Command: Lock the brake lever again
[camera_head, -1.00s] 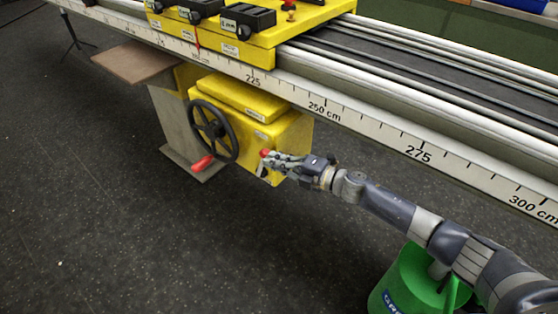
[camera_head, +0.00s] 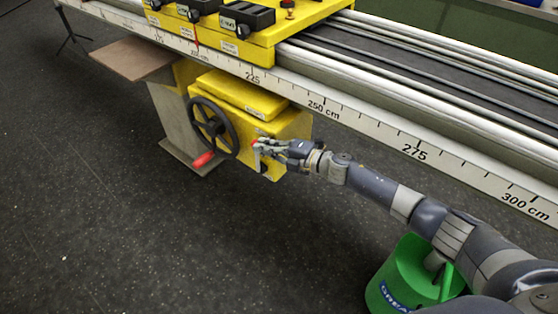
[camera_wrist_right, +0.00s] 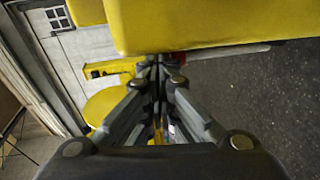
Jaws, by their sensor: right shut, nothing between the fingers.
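The brake lever is a small pale lever (camera_head: 255,158) with a red knob (camera_head: 255,144). It sits at the front of the yellow gearbox (camera_head: 285,130), right of the black handwheel (camera_head: 212,126). My right gripper (camera_head: 262,146) is at the knob, its fingers shut with nothing between them. In the right wrist view its closed fingertips (camera_wrist_right: 160,62) are close to a red part (camera_wrist_right: 178,57) under the yellow housing (camera_wrist_right: 200,25). The fingers hide part of the lever, and I cannot tell whether they touch it. My left gripper is not in view.
Above runs a long rail with a centimetre scale (camera_head: 350,117) and a yellow carriage (camera_head: 255,45). A green container (camera_head: 405,280) stands below my right arm. The dark floor at left is clear.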

